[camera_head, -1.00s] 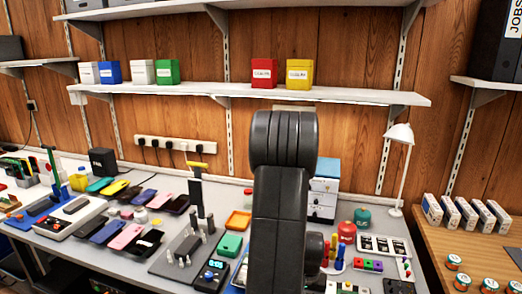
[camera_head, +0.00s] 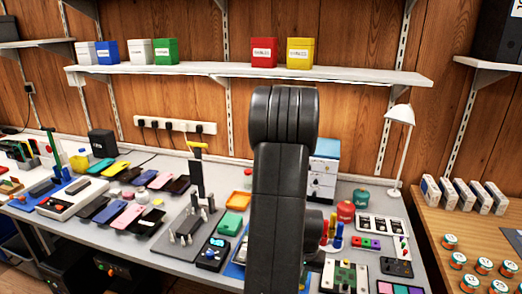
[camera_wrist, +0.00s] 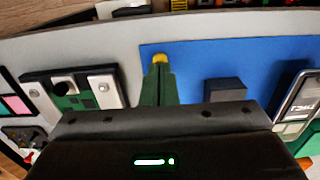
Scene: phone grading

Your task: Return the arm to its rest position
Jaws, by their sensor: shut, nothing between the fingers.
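My arm (camera_head: 280,190) stands upright in the middle of the head view, its black links folded in front of the bench. My gripper is hidden behind it there. In the wrist view my gripper (camera_wrist: 160,66) shows as narrow dark green fingers pressed together, with a yellow spot at the tip. Its black housing with a lit green bar fills the bottom of that view. The fingers point over a blue mat (camera_wrist: 210,62), and nothing shows between them. Whether the tip touches the mat I cannot tell.
The grey bench (camera_head: 178,262) is crowded with phones, trays and tools. A green circuit board in a clamp (camera_wrist: 75,92) lies left of the fingers. A white lamp (camera_head: 400,115) stands at right. A shelf (camera_head: 350,75) with coloured boxes runs above. A wooden table (camera_head: 420,225) holds several jars.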

